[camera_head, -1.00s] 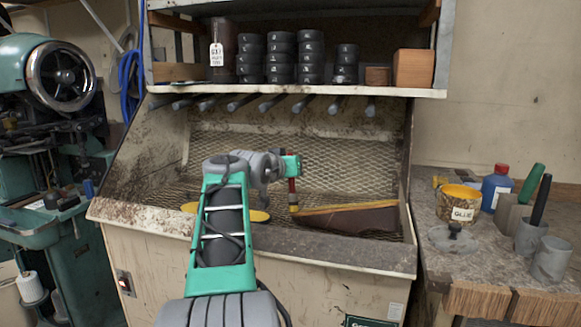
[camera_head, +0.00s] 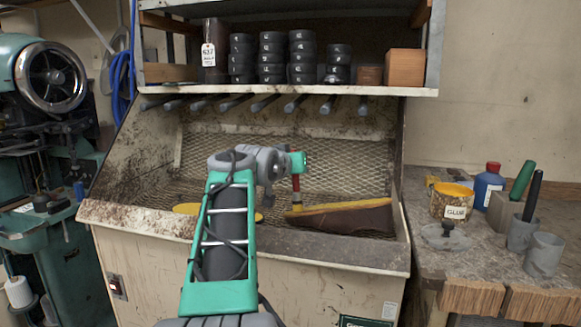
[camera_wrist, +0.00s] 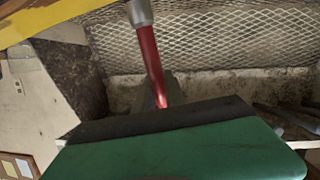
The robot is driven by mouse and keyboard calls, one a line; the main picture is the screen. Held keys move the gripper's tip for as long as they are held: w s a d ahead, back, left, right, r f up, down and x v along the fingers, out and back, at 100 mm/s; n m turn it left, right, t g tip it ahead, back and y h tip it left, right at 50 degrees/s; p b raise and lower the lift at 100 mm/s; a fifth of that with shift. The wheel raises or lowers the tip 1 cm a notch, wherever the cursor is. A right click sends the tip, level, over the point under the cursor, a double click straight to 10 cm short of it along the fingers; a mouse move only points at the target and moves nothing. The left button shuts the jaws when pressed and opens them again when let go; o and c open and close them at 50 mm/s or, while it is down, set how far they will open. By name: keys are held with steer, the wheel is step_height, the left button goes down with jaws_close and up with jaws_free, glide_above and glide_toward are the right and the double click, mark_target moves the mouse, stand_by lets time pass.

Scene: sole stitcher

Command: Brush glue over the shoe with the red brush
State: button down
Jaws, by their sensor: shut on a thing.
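My gripper (camera_head: 296,172) is shut on the red brush (camera_head: 296,184), which hangs bristles down. In the wrist view the brush's red handle (camera_wrist: 150,62) rises from between my gripper's jaws (camera_wrist: 158,105) to a metal ferrule. The brown shoe (camera_head: 345,219) lies in the mesh-lined bay, with a yellow strip along its upper edge. The bristles are at the left part of this strip; I cannot tell whether they touch it. The glue pot (camera_head: 453,203), yellow-rimmed and labelled, stands open on the right bench. The bristle tip is out of the wrist view.
A yellow flat piece (camera_head: 187,208) lies in the bay, partly behind my arm. A lid (camera_head: 446,237), a blue bottle (camera_head: 488,187) and grey cups (camera_head: 544,255) stand on the bench. A shelf (camera_head: 290,88) and a row of pegs overhang the bay.

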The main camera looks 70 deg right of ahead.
steer(key=s+r, duration=0.1)
steer(key=s+a+r, duration=0.1)
steer(key=shift+s, duration=0.4)
stand_by(0.3)
steer(key=shift+s+b, duration=0.35)
steer(key=shift+s, duration=0.15)
steer(key=shift+a+f, duration=0.1)
steer(key=shift+f, duration=0.05)
steer(key=shift+s, duration=0.15)
